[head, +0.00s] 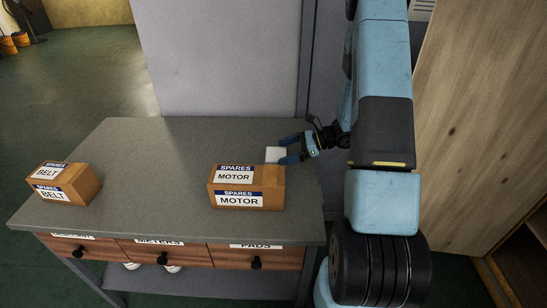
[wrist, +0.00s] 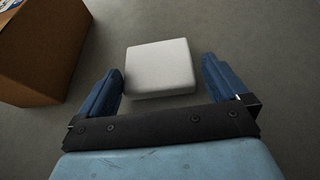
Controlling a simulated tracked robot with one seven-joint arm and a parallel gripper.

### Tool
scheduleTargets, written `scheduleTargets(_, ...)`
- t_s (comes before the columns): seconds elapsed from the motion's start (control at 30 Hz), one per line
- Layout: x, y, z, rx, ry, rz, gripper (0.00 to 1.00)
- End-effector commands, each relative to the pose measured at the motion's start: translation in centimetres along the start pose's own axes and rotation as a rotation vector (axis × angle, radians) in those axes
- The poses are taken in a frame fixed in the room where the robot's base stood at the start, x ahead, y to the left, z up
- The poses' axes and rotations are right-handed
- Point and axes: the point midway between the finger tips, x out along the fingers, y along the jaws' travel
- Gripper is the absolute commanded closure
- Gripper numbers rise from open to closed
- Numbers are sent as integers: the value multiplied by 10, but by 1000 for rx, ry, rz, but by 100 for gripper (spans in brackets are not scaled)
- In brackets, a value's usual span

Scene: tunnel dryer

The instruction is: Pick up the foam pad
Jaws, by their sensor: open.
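The foam pad (head: 275,154) is a small white square block with rounded edges. In the head view it lies on the grey bench top, behind the motor box, which hides part of it. In the wrist view the pad (wrist: 160,68) lies flat between and just ahead of the fingers. My gripper (head: 286,150) is open and reaches in from the right at the pad. In the wrist view the two blue fingers of my gripper (wrist: 162,80) stand apart, one to each side of the pad's near part. The left finger is close to the pad's edge; I cannot tell if it touches.
A cardboard box labelled SPARES MOTOR (head: 240,185) stands just in front of the pad; it also shows at upper left in the wrist view (wrist: 40,50). A SPARES BELT box (head: 66,183) is at the bench's left. The grey bench top (head: 160,160) is clear between them.

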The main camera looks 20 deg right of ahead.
Motion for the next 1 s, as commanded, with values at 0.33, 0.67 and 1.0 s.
scheduleTargets(0.33, 24, 0, 0, 1, 0, 0, 0)
scheduleTargets(0.67, 24, 0, 0, 0, 0, 1, 18)
scheduleTargets(1.0, 24, 0, 0, 0, 0, 1, 35)
